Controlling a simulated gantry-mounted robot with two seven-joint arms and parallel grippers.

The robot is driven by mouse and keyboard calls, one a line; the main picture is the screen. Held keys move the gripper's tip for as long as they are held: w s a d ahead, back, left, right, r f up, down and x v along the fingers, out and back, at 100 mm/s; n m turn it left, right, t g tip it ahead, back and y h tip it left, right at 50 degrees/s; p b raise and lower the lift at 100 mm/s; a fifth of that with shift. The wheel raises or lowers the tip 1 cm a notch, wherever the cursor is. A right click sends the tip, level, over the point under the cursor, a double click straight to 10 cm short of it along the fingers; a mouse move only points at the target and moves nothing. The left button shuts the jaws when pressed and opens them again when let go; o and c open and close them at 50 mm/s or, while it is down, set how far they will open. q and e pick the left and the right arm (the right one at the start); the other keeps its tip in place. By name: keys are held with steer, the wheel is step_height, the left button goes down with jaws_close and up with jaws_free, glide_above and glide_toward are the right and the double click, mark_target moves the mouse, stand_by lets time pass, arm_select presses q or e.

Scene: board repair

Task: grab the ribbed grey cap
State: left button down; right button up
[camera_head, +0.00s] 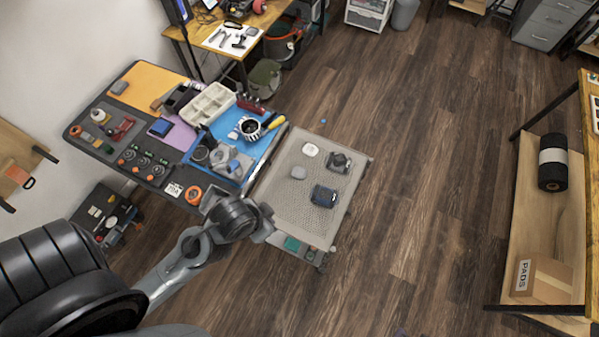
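A round dark piece with a ribbed pale rim (251,127) stands on the blue mat of the left workbench; it may be the ribbed grey cap, but it is too small to be sure. A small plain-looking grey piece (298,172) lies on the perforated cart top (285,205). My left arm comes in from the lower left, and its gripper end (264,224) is over the near left corner of the cart, apart from both pieces. Its fingers are too small to read, and I see nothing held. My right gripper is not in view.
The cart also bears a white round piece (310,149), a dark device (338,162) and a dark blue box (323,196). The workbench is crowded, with a white divided tray (208,103) and an orange ring (193,195). The wooden floor (425,150) right of the cart is clear.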

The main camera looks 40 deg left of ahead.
arm_select(q)
steer(key=c, duration=1.8)
jaws_free()
steer(key=shift+d, duration=0.1)
steer(key=shift+c, duration=0.2)
steer(key=o, duration=0.7)
steer(key=shift+d, duration=0.15)
steer(key=o, duration=1.1)
steer(key=shift+s+f, duration=0.1)
